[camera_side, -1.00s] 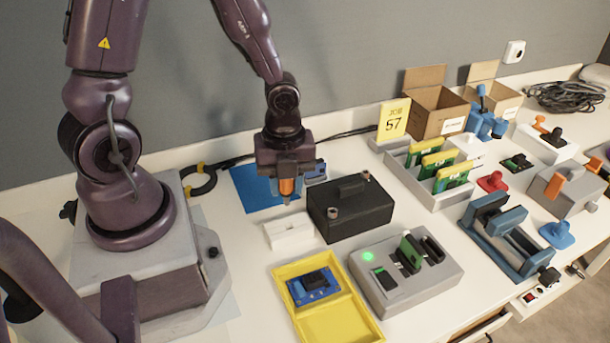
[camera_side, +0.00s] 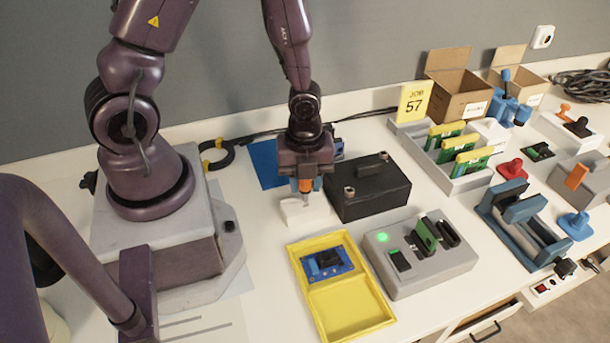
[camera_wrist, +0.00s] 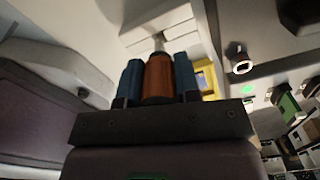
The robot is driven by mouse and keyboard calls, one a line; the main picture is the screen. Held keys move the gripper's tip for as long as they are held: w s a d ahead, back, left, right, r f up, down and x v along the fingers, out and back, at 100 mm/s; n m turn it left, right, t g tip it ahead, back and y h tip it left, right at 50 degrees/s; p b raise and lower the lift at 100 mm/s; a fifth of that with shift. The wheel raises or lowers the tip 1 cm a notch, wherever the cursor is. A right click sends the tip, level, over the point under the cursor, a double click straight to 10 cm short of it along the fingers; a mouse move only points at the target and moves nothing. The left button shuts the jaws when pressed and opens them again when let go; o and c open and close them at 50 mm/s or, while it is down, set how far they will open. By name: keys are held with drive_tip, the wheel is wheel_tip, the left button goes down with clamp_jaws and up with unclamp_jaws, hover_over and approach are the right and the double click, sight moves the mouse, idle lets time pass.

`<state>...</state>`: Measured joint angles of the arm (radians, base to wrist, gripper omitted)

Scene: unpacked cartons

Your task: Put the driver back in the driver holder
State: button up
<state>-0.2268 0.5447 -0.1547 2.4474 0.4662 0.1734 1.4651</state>
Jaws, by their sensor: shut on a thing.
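My gripper (camera_side: 306,184) is shut on the driver, which has an orange handle (camera_side: 306,186) and a thin metal shaft pointing down. In the wrist view the orange handle (camera_wrist: 158,79) sits between the two blue fingers of my gripper (camera_wrist: 158,82). The driver holder appears to be the small white block (camera_side: 310,215) left of the black box; it also shows in the wrist view (camera_wrist: 152,20). The driver is upright, its tip at the block's top in the side view. I cannot tell whether the tip is inside it or just above.
The black box (camera_side: 372,193) with knobs stands close to the right of my gripper. A yellow tray (camera_side: 350,310) and a grey fixture with a green light (camera_side: 430,277) lie in front. A blue mat (camera_side: 266,160) lies behind left.

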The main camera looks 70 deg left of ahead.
sight(305, 192)
drive_tip(key=shift+f, duration=1.5)
drive_tip(key=o, duration=1)
drive_tip(key=shift+o, duration=0.2)
wheel_tip(305, 192, up, 13)
drive_tip(key=shift+f, duration=0.1)
